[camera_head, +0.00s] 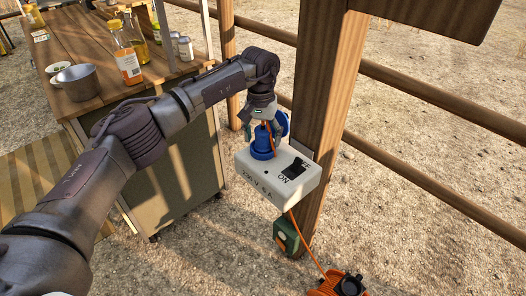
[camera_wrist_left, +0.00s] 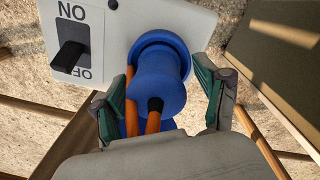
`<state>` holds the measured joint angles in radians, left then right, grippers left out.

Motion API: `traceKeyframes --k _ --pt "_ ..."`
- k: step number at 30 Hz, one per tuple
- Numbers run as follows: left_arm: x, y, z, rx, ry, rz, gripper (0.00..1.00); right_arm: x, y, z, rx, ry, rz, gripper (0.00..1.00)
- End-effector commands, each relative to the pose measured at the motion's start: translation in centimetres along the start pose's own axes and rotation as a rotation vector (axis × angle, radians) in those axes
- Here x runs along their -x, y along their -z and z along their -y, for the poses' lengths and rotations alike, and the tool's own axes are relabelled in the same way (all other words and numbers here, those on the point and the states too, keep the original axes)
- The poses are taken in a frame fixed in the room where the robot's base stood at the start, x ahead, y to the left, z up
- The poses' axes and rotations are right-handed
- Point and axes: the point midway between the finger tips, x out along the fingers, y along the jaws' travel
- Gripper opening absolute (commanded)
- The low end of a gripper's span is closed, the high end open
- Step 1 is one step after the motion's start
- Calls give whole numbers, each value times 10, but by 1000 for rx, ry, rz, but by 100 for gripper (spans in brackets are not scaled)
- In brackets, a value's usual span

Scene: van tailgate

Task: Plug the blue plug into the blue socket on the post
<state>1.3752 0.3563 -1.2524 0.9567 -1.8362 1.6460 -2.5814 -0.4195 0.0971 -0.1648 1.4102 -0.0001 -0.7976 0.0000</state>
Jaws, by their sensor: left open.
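The blue plug (camera_head: 262,142) stands upright on top of the white switch box (camera_head: 262,181) on the post. In the left wrist view the plug (camera_wrist_left: 158,88) lines up with the blue socket's collar (camera_wrist_left: 160,42) and appears to sit in it; how deep I cannot tell. An orange cable (camera_wrist_left: 152,122) leaves the plug's back end. My left gripper (camera_head: 262,124) is above the box, its fingers spread on both sides of the plug with gaps visible. Another blue part (camera_head: 281,124) shows behind the gripper. My right gripper is not in view.
The wooden post (camera_head: 329,90) rises right behind the box, with fence rails (camera_head: 400,168) beside it. A wooden counter (camera_head: 88,47) with a pot (camera_head: 77,82) and bottles (camera_head: 126,62) stands left. An orange cable reel (camera_head: 340,284) lies on the gravel below.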

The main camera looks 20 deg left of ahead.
Motion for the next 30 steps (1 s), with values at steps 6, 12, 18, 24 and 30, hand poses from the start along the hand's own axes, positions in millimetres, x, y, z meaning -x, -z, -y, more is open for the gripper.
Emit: traceKeyframes --k 6,12,18,24,30 --pt "4 0 0 0 0 -1 73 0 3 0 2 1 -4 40" --pt "35 1 0 0 0 -5 73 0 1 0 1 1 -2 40" --pt "78 1 0 1 0 -3 73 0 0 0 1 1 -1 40" --pt "109 1 0 0 0 -1 73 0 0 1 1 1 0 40" --pt "120 0 0 0 0 0 73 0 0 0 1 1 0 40"
